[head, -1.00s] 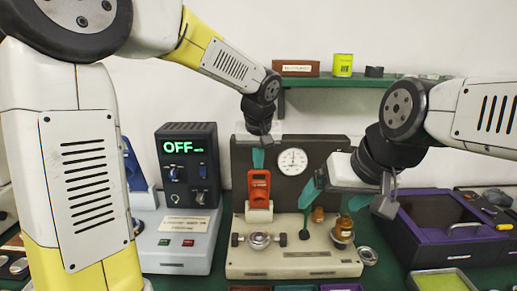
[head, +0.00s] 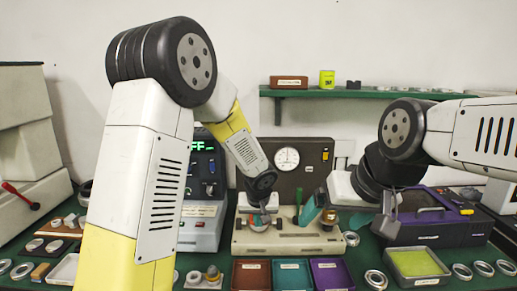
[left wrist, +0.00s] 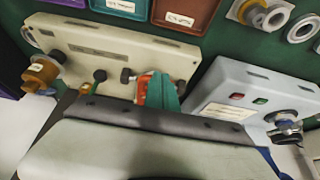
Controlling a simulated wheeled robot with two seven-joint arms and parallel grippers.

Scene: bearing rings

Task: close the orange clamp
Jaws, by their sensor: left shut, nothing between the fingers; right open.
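The orange clamp (left wrist: 142,90) shows in the left wrist view as a small orange part beside my left gripper's teal fingers. In the head view it is mostly hidden behind my left wrist, and no upright orange handle shows there. My left gripper (left wrist: 164,93) is shut and empty, low over the cream fixture (left wrist: 110,50), right at the clamp; I cannot tell whether it touches it. The fixture also shows in the head view (head: 290,240). My right gripper (head: 335,214) is open and empty, over the fixture's right part near a brown knob.
The grey panel with a lit display (head: 203,190) stands left of the fixture. Small trays (head: 251,274) and loose rings (head: 376,279) line the front. A green shelf (head: 345,94) hangs behind.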

